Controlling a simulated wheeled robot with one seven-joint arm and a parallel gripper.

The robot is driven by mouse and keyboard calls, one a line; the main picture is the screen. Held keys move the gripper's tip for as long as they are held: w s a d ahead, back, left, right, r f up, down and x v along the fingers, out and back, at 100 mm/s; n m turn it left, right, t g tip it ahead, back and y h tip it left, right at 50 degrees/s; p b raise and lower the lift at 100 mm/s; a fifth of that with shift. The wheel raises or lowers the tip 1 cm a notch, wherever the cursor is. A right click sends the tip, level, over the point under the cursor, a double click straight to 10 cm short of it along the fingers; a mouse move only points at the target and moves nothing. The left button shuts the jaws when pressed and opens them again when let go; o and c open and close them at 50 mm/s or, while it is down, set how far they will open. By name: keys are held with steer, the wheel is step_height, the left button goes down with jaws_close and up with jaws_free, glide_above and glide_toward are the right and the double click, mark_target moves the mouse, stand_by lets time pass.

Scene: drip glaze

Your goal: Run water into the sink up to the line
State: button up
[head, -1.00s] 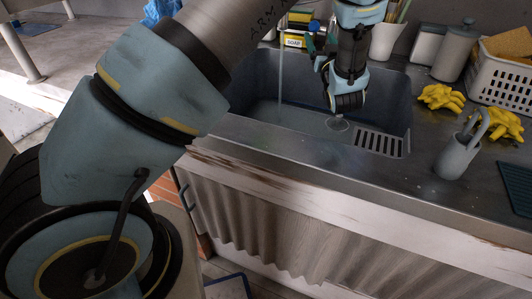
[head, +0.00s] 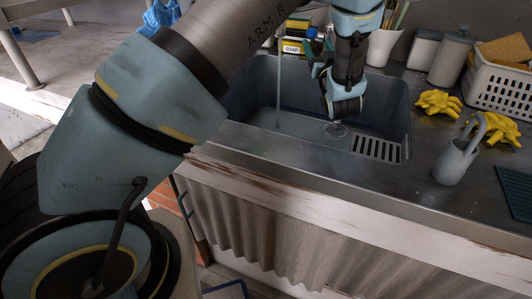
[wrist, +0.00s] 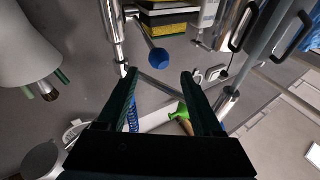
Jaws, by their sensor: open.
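The grey sink (head: 250,98) is set in the steel counter. A thin stream of water (head: 279,90) falls into its left part. A round drain (head: 335,130) shows on its floor; I cannot make out a fill line or the water's depth. My gripper (wrist: 158,76) is open and empty, with dark green fingers. In the wrist view, a blue ball knob (wrist: 157,57) shows just beyond and between the fingertips, apart from them, near an upright metal pipe (wrist: 114,30). The knob also shows in the head view (head: 311,33), beside my wrist. The spout's outlet is hidden.
Yellow gloves (head: 438,102), a grey jug (head: 458,160) and a white basket (head: 500,92) with sponges stand on the right.

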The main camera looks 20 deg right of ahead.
steer(key=shift+c, duration=1.4)
steer(key=shift+w+a+r+p, duration=0.2)
steer(key=shift+a+p, duration=0.1)
steer(key=shift+p, duration=0.15)
steer(key=shift+c, duration=0.8)
steer(key=a+h+p, duration=0.1)
steer(key=p, duration=0.1)
steer(key=w+a+r+g+h+p, duration=0.1)
steer(key=shift+a+r+p, duration=0.15)
steer(key=shift+a+p, duration=0.05)
steer(key=shift+p, duration=0.15)
steer(key=c, duration=0.3)
steer(key=s+a+g+h+p, duration=0.1)
steer(key=h+p, duration=0.1)
steer(key=a+r+n+g+h+p, duration=0.1)
steer(key=g+p, duration=0.1)
steer(key=shift+s+a+r+h, duration=0.15)
steer(key=shift+s+a+h, duration=0.2)
steer(key=shift+s+h, duration=0.05)
jaws_close()
steer(key=w+d+h+p, duration=0.1)
steer(key=w+d+p, duration=0.3)
steer(key=w, duration=0.3)
steer(key=shift+w+d+r+g+p, duration=0.2)
steer(key=shift+d+r+g+p, duration=0.2)
steer(key=shift+d, duration=0.25)
